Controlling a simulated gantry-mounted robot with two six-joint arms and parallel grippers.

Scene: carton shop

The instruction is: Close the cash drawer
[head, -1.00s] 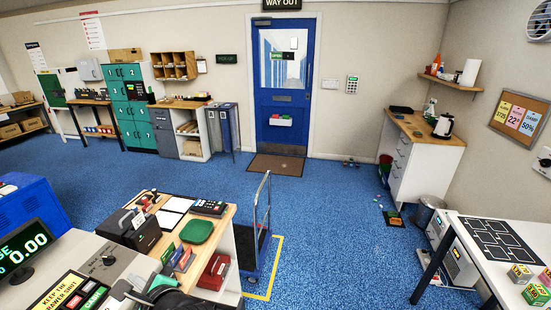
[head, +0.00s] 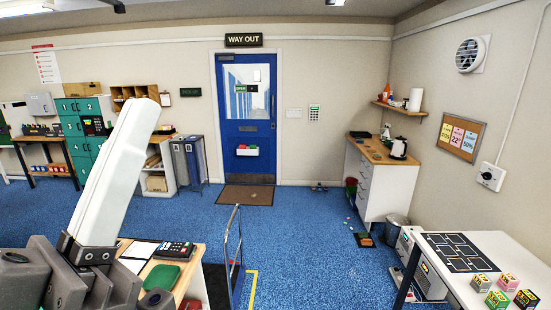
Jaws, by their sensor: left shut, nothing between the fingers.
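The cash drawer and the cash register are not in view now. My left gripper (head: 146,108) is large and close to the camera at the lower left. Its pale fingers are pressed together and point up and a little right, with nothing between them. Its dark grey body hides the left part of the wooden counter (head: 203,252). My right gripper is not in view.
On the counter lie a card terminal (head: 176,249) and a green pad (head: 161,276). A trolley (head: 234,250) stands beside it. A white table (head: 450,283) with small boxes (head: 497,299) is at the right. The blue floor (head: 305,250) between is clear.

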